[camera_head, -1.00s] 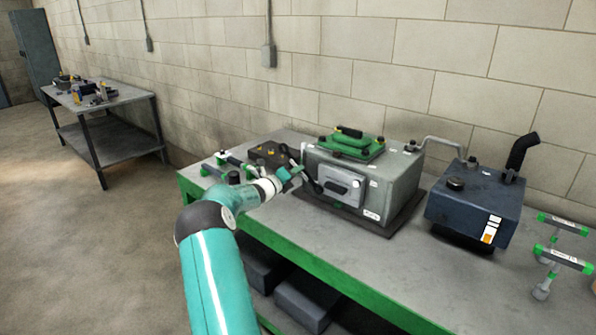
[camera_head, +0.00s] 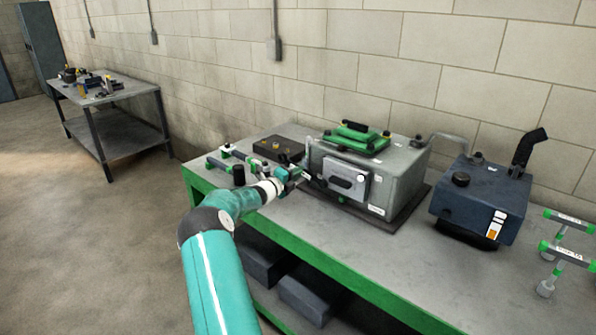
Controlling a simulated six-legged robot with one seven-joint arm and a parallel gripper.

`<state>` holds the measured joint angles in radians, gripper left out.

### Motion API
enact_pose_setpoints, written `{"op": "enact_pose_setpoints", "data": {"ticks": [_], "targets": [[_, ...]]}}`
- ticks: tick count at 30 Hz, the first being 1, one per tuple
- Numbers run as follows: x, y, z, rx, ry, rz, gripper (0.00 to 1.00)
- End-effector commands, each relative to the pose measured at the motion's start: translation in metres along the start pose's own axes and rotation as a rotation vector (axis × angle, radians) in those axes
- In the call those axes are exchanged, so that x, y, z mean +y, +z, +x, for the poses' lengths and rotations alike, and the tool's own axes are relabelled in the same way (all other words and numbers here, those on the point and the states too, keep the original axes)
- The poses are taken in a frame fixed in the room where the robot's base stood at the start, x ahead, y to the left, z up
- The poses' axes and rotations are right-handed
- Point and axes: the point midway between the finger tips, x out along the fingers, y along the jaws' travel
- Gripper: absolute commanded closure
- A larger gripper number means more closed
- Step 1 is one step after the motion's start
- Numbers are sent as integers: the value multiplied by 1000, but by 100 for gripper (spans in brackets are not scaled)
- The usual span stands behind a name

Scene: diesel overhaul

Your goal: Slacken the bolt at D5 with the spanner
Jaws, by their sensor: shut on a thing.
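The grey engine block (camera_head: 399,178) stands on a dark mat on the green-edged bench, with a pale plate (camera_head: 346,177) on its front face. My gripper (camera_head: 293,176) is at the block's left front corner, seen from behind. It is shut on a tool, which I take to be the spanner (camera_head: 303,171); only a small green and dark part of it shows. I cannot tell whether the spanner touches a bolt. The bolt at D5 and its label are too small or hidden to make out.
A dark block with yellow-topped pieces (camera_head: 279,149) and green-ended tools (camera_head: 220,164) lie left of the engine block. A dark blue tank (camera_head: 480,201) and green-handled stands (camera_head: 566,254) are to the right. The bench's front right top (camera_head: 400,262) is clear.

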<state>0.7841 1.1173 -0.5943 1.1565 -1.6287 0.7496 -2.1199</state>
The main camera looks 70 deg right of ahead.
Motion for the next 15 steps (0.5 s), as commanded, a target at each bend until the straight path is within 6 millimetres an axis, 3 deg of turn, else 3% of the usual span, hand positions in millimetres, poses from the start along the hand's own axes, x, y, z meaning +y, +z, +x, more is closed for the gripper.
{"op": "enact_pose_setpoints", "data": {"ticks": [10, 15], "targets": [[3, 1, -1, -1, -1, -39, 100], [2, 2, -14, -2, -1, -39, 100]]}}
